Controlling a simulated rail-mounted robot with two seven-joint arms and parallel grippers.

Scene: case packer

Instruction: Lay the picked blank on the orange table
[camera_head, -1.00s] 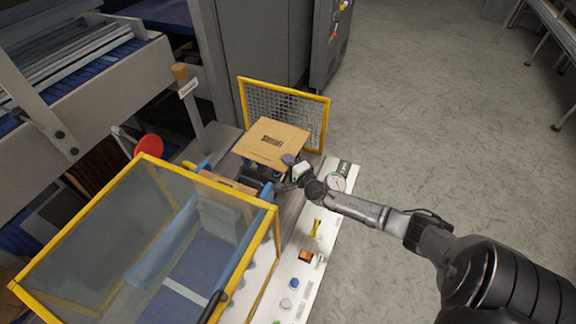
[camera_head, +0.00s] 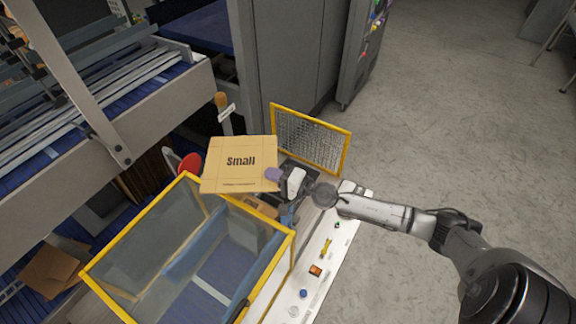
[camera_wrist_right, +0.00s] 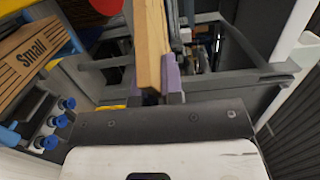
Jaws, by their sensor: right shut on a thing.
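My right gripper (camera_head: 277,174) is shut on the right edge of a flat brown cardboard blank (camera_head: 240,164) printed "Small". The blank is raised and tilted, with its printed face toward the head camera, above the clear yellow-framed guard. In the right wrist view the blank (camera_wrist_right: 150,42) shows edge-on between the purple fingertips (camera_wrist_right: 164,82). I see no orange table in these views. My left gripper is not in view.
The yellow-framed guard (camera_head: 284,264) stands below the blank and a yellow-framed mesh panel (camera_head: 310,140) behind. More "Small" cardboard (camera_wrist_right: 32,58) sits beside blue suction cups (camera_wrist_right: 58,121). A conveyor (camera_head: 100,125) is at left; open floor (camera_head: 455,120) at right.

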